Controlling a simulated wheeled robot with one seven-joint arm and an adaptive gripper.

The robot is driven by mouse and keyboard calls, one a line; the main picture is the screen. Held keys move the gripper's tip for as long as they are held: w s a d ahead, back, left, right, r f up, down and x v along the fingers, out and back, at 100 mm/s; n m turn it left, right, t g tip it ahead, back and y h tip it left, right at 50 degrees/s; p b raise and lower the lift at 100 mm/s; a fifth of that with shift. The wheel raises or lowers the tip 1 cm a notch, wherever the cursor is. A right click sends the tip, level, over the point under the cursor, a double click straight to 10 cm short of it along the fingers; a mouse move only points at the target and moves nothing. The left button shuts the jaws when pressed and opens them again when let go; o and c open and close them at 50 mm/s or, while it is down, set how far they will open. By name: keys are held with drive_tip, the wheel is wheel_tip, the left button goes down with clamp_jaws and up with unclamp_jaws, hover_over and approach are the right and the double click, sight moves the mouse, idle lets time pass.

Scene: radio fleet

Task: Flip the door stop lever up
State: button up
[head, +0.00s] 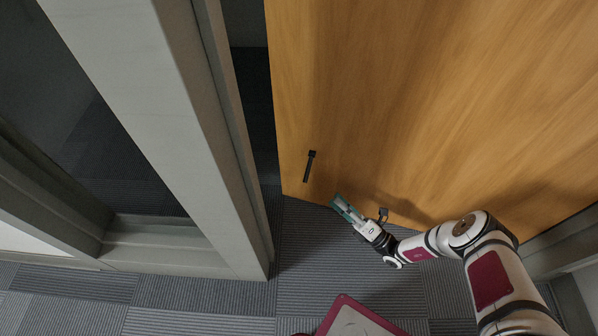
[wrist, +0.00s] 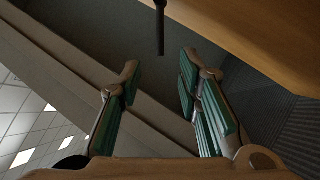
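The door stop lever (head: 309,168) is a short black bar on the lower left part of the wooden door (head: 420,90). It hangs downward from a small mount and lies close along the door face. In the wrist view, a dark bar that looks like the lever (wrist: 161,30) comes in from the top edge, beyond the fingertips. My gripper (head: 338,205) has green finger pads and is below and right of the lever, apart from it. In the wrist view my gripper (wrist: 160,72) has its fingers spread with nothing between them.
A grey door frame post (head: 165,120) stands left of the door, with a dark gap between them. Grey striped carpet (head: 310,260) covers the floor. The door's bottom edge runs close behind my gripper and forearm.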

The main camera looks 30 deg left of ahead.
sight(307, 173)
drive_tip(key=b+x, duration=0.1)
drive_tip(key=x, duration=1.2)
drive_tip(key=shift+a+r, duration=0.1)
drive_tip(key=shift+a, duration=0.25)
drive_tip(key=shift+c, duration=0.2)
clamp_jaws()
